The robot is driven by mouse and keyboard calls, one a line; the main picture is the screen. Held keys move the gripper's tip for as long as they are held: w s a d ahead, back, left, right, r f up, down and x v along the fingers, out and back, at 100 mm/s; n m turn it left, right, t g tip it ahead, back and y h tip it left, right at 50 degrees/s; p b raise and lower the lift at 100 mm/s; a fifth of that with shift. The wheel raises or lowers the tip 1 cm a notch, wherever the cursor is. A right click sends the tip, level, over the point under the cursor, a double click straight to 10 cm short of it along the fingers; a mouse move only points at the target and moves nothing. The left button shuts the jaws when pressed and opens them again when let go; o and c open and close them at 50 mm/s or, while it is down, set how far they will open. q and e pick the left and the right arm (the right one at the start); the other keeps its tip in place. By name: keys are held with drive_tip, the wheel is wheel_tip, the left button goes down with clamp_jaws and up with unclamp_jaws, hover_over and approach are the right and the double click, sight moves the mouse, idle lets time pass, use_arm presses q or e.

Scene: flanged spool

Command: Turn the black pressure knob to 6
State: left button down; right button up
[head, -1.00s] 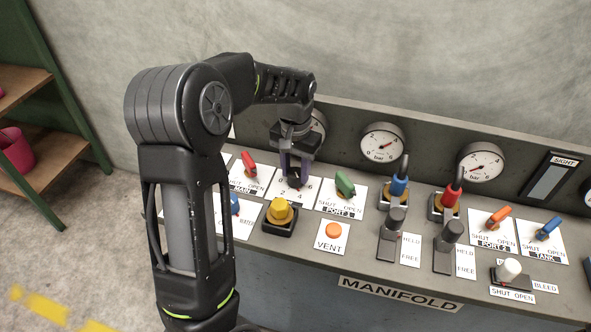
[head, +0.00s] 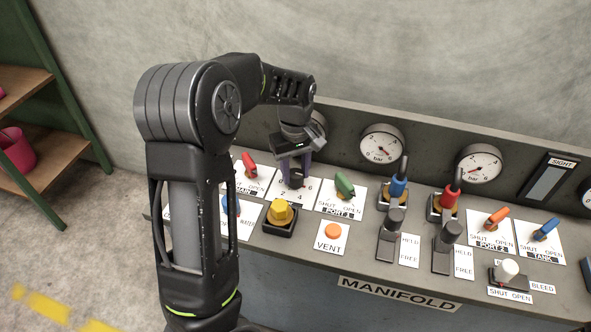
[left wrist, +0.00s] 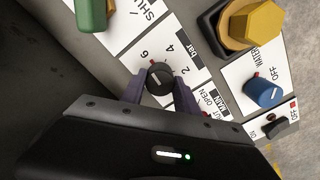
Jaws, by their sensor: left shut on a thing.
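The black pressure knob (left wrist: 159,79) sits on a white plate marked 2, 4, 6 and bar. It has a white line on its top, and a small red mark shows at its edge near the 6. The exact reading is hard to tell. My left gripper (left wrist: 159,90) is shut on the knob, with one purple finger on each side. In the head view my left gripper (head: 295,177) reaches down over the plate (head: 283,190) and hides most of the knob. My right gripper is not in view.
Close by are a red MAIN handle (head: 249,165), a green PORT 1 handle (head: 344,185), a yellow hexagonal knob (head: 281,212) and a blue WATER knob (left wrist: 263,92). Gauges (head: 382,143) line the back. An orange VENT button (head: 333,231) and several levers stand to the right.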

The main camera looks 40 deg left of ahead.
sight(295, 173)
use_arm(q)
drive_tip(key=shift+n, duration=0.5)
drive_tip(key=c, duration=0.9)
unclamp_jaws()
drive_tip(key=shift+r+b, duration=0.3)
drive_tip(key=shift+r, duration=3.6)
